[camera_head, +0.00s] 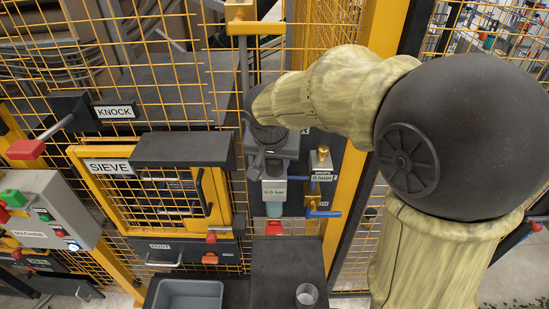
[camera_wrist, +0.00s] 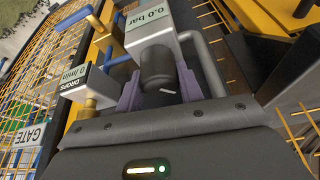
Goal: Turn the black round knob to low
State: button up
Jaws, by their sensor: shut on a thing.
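The black round knob (camera_wrist: 158,70) sits under a grey unit with a display reading "0.0 bar" (camera_wrist: 150,20) in the wrist view. A short white mark shows on the knob's near edge, towards its right side. The fingers of my gripper (camera_wrist: 160,92) stand one on each side of the knob and are shut on it. In the head view my gripper (camera_head: 270,150) is at the grey unit with the "0.0 bar" display (camera_head: 275,192). It hides the knob there. No "low" marking is readable.
Right of the display are a brass-topped drops unit (camera_head: 322,158) and a blue handle (camera_head: 322,213), close to my gripper. A yellow-framed sieve door (camera_head: 160,195) is to the left. A grey bin (camera_head: 188,293) and a clear cup (camera_head: 307,294) stand below.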

jog(key=shift+n, duration=0.4)
jog(key=n+y+p, duration=0.2)
jog(key=n, duration=0.2)
jog(key=shift+d+r, duration=0.1)
jog(key=shift+r, duration=0.05)
jog(key=n+y+p, duration=0.1)
jog(key=n, duration=0.2)
jog(key=shift+g, duration=0.3)
jog(key=shift+n+g+y+b, duration=0.3)
jog(key=shift+n+g+y, duration=0.1)
jog(key=shift+n, duration=1)
jog(key=o, duration=1)
